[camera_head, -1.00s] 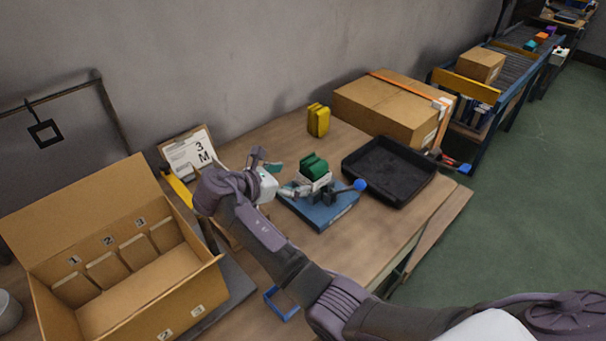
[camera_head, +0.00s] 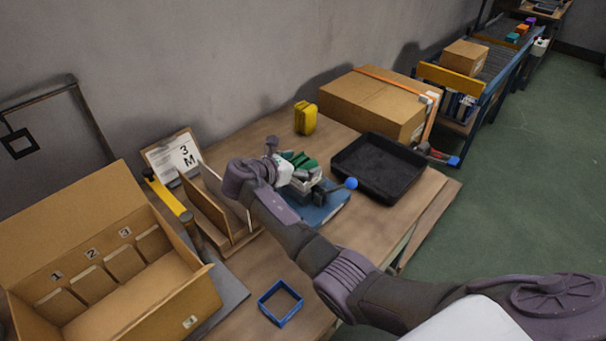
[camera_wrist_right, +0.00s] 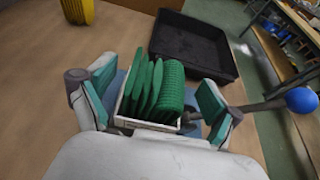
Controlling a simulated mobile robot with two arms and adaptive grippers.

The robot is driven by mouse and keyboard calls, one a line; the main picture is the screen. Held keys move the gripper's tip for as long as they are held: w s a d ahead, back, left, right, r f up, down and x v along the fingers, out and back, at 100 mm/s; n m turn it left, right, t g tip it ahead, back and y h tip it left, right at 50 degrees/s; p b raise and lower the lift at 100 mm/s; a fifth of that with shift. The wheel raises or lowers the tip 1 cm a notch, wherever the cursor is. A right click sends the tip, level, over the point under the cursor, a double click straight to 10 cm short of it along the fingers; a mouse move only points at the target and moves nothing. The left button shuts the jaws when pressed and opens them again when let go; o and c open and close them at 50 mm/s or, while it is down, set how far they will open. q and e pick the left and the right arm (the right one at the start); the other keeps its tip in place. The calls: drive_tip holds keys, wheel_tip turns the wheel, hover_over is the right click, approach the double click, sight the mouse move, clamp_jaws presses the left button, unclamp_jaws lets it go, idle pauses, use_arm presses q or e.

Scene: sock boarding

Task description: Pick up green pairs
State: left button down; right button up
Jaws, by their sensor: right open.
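Several green pairs (camera_head: 300,160) stand on edge side by side in a small white holder on a blue base (camera_head: 322,215), which has a blue-knobbed lever (camera_head: 350,184). The wrist view shows the ribbed green pairs (camera_wrist_right: 158,88) and the white holder's rim (camera_wrist_right: 140,126) more closely. My right gripper (camera_wrist_right: 152,102) is open, with one teal-padded finger on each side of the holder. In the head view my right gripper (camera_head: 296,172) partly hides the holder. I cannot tell whether the fingers touch it. My left gripper is not in view.
A black tray (camera_head: 392,192) lies right of the blue base. A yellow bundle (camera_head: 305,118) stands behind. A numbered open carton (camera_head: 198,300), a cardboard rack (camera_head: 207,215) and a "3 M" sign (camera_head: 178,160) are left. A blue square frame (camera_head: 280,303) lies near the front edge.

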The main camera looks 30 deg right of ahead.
drive_tip(key=x, duration=0.2)
drive_tip(key=shift+w+d, duration=0.2)
drive_tip(key=shift+d, duration=0.15)
drive_tip(key=shift+d+f, duration=0.15)
drive_tip(key=shift+d, duration=0.1)
drive_tip(key=shift+w, duration=0.1)
drive_tip(key=shift+c, duration=0.4)
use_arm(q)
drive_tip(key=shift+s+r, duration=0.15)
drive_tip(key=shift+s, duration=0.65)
use_arm(e)
drive_tip(key=c, duration=0.9)
drive_tip(key=shift+c, duration=0.2)
